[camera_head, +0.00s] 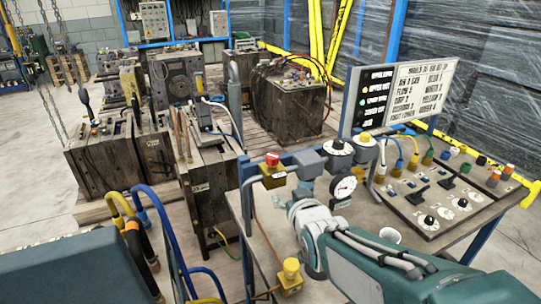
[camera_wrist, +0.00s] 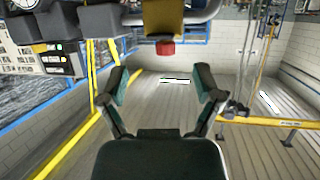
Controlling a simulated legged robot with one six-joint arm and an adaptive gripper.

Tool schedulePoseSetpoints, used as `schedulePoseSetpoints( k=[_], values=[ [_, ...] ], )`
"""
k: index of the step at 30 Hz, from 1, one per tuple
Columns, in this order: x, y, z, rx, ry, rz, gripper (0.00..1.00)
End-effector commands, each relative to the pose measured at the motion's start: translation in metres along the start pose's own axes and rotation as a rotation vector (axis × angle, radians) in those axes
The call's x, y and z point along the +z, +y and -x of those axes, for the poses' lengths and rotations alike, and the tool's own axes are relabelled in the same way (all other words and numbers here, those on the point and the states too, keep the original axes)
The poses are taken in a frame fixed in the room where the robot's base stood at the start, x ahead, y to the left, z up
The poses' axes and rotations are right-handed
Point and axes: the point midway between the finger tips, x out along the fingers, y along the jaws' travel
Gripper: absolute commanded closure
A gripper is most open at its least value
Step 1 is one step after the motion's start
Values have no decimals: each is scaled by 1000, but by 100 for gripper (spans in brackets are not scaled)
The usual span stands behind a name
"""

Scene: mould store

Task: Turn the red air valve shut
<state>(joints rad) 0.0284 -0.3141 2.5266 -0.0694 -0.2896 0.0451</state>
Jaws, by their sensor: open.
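The red air valve (camera_head: 272,158) is a small red knob on top of a brass-yellow body (camera_head: 273,176), on the pipe at the table's left edge in the head view. In the wrist view, which looks upside down, the red knob (camera_wrist: 166,47) hangs below its brass body (camera_wrist: 163,20) at top centre. My gripper (camera_wrist: 163,76) is open and empty, with one dark finger on each side. The knob appears beyond the fingertips, roughly centred between them, and not touching. In the head view my teal arm reaches toward the pipework; my fingers cannot be made out there.
A pressure gauge (camera_head: 343,187), a black-and-white dial (camera_head: 338,146) and grey blocks (camera_head: 309,162) sit just right of the valve. A yellow knob (camera_head: 291,267) stands lower near my arm. Blue and yellow hoses (camera_head: 152,215) rise at left. A control panel (camera_head: 435,195) lies at right.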

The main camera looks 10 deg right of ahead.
Motion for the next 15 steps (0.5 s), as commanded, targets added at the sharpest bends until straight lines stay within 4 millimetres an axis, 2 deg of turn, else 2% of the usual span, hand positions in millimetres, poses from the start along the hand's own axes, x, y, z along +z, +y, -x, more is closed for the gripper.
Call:
schedulePoseSetpoints(
  k=[6,15],
  values=[
    [-10,-1,-21,-15,155,-1,17],
    [-21,-4,-33,-38,331,-6,17]
  ],
)
